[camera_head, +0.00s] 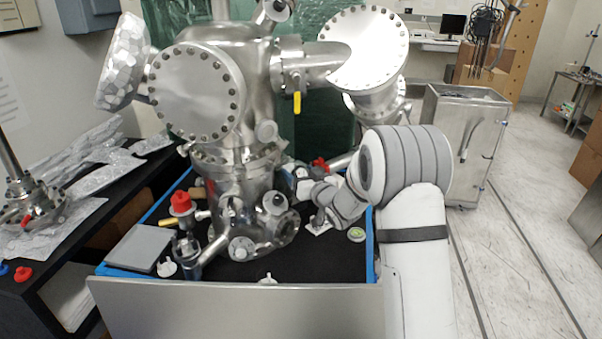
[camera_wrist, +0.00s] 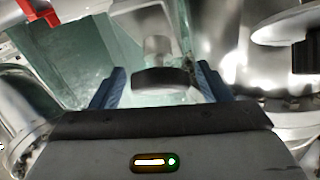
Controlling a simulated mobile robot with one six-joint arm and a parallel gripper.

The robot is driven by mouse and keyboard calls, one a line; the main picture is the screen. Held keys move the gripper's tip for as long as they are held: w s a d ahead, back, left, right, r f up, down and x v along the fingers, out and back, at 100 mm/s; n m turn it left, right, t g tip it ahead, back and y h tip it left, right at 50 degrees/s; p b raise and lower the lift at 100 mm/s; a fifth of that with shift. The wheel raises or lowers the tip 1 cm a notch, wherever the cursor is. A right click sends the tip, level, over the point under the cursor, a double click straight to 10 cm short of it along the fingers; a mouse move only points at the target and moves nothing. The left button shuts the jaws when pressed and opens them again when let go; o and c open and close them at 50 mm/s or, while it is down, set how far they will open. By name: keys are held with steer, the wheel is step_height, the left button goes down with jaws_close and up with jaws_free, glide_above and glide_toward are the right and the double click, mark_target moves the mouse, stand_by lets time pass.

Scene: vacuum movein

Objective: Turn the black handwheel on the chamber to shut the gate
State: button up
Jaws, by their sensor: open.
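The steel vacuum chamber (camera_head: 233,160) stands on the black-topped cart in the head view, with round bolted flanges. In the wrist view a black, rounded wheel-like part (camera_wrist: 161,81), seen nearly edge-on at the end of a metal stem (camera_wrist: 157,47), looks like the handwheel. My gripper (camera_wrist: 160,69) is open, with one blue-grey finger on each side of this part. Gaps show between the part and both fingers, so neither seems to touch it. In the head view my arm reaches to the chamber's right side; the handwheel cannot be made out there. The gate itself is not visible.
A red knob (camera_head: 320,163) and yellow handle (camera_head: 297,102) are near my arm. A red-capped valve (camera_head: 181,203) and grey plate (camera_head: 140,248) are on the cart's left.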

steer(key=c, duration=1)
steer(key=shift+o, duration=0.2)
steer(key=shift+f+m+h+b, duration=0.1)
steer(key=shift+m+h+b, duration=0.2)
steer(key=shift+b, duration=0.15)
